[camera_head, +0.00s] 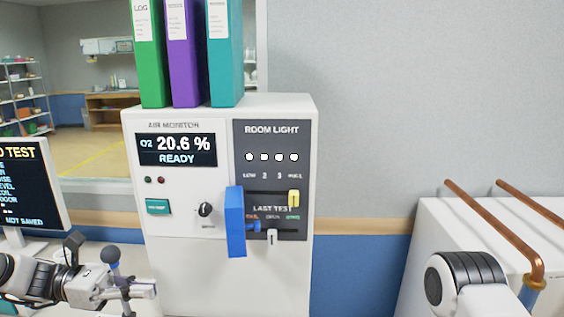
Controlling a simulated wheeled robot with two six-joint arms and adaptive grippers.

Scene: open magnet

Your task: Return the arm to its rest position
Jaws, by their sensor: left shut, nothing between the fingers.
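My left arm comes in at the lower left edge. Its gripper (143,289) is shut and empty, low in front of the white cabinet and apart from its controls. A grey ball on a thin stem (112,256) shows beside the gripper; I cannot tell whether it stands behind it. Part of my right arm (470,285) shows at the lower right, with a black-ringed joint. Its gripper is out of view.
The air monitor cabinet (185,265) stands in the middle, reading 20.6 % READY. A blue panel (235,222) juts from its front, beside a yellow slider (293,198). A screen (25,185) stands left. Copper pipes (500,235) rise over a white box at right.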

